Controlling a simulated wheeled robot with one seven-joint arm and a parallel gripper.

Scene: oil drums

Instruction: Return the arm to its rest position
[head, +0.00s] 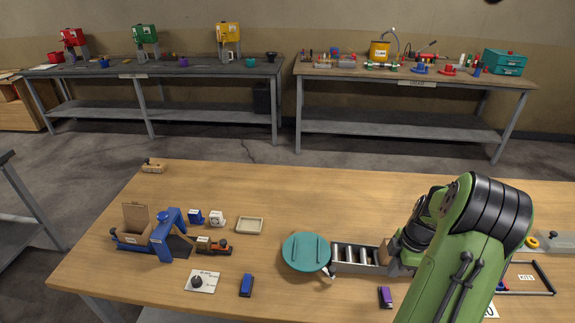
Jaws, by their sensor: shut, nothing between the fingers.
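My green and black arm reaches in from the lower right of the head view, bent at a large black joint. My gripper (402,267) is at the end of the dark wrist, low over the table, by the right end of a grey roller track. It is shut and holds nothing. My own arm hides part of it, and I cannot tell whether it touches the track or the brown block beside it.
The wooden table (270,190) holds a teal round lid (306,252), the roller track (352,256), a blue press (167,235), a shallow tray (250,226) and a purple item (385,297). Its back middle is clear. Two workbenches stand behind, across open floor.

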